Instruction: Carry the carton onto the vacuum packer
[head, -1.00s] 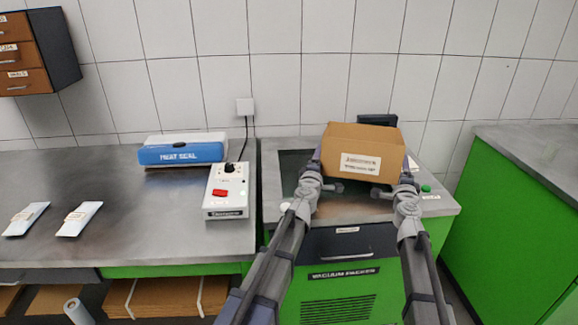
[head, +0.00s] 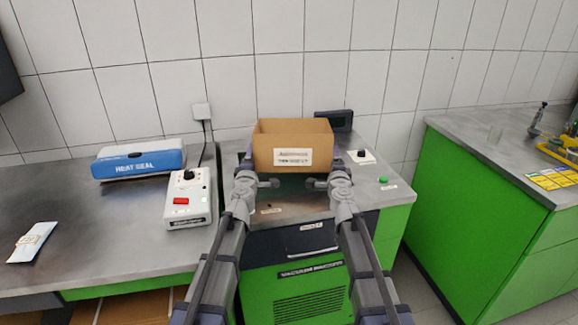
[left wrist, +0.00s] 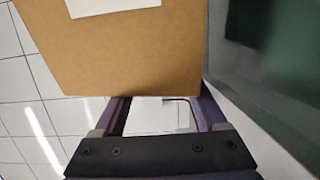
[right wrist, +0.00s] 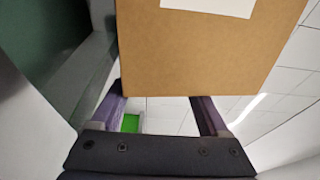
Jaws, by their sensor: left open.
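The brown open-topped carton (head: 264,150), with a white label on its front, is upright over the rear part of the vacuum packer (head: 384,197). I cannot tell whether its base touches the packer's top. My left gripper (head: 247,158) is at the carton's left side and my right gripper (head: 337,158) is at its right side. In both wrist views the fingers are spread apart, with the carton's wall, seen in the left wrist view (left wrist: 120,60) and the right wrist view (right wrist: 200,55), across the fingertips. Nothing shows pinched between either pair of fingers. The fingertips are hidden.
A dark display (head: 333,121) stands behind the carton to the right. A white control box (head: 190,200) and a blue heat sealer (head: 140,162) are on the left bench. A green cabinet (head: 480,215) stands right, across a gap. The tiled wall is close behind.

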